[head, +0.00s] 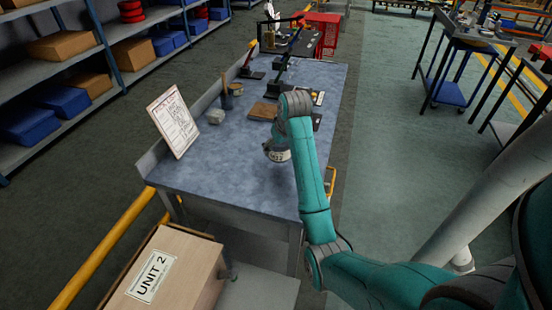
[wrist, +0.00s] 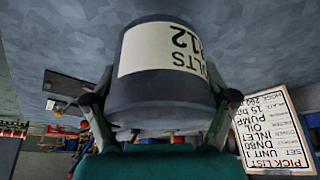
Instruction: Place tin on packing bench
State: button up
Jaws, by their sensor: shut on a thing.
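A dark grey tin (wrist: 165,95) with a white label reading "…LTS" and "12" fills the middle of the wrist view. In the head view the tin (head: 277,154) shows small, low over the middle of the packing bench (head: 225,165), left of my arm. My gripper (wrist: 160,100) is shut on the tin, one finger on each side. The bench has a mottled blue-grey top. I cannot tell whether the tin touches it. My gripper is mostly hidden behind my wrist in the head view.
A pick-list board (head: 173,121) stands tilted at the bench's left edge. A grey lump (head: 215,116), a brush pot (head: 227,97) and a brown block (head: 263,111) lie farther back. The near bench top is clear. A "UNIT 2" carton (head: 165,272) stands in front.

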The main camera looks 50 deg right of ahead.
aim_at(278, 165)
jog(key=shift+f, duration=2.6)
jog(key=shift+f, duration=0.15)
jog(key=o, duration=1.6)
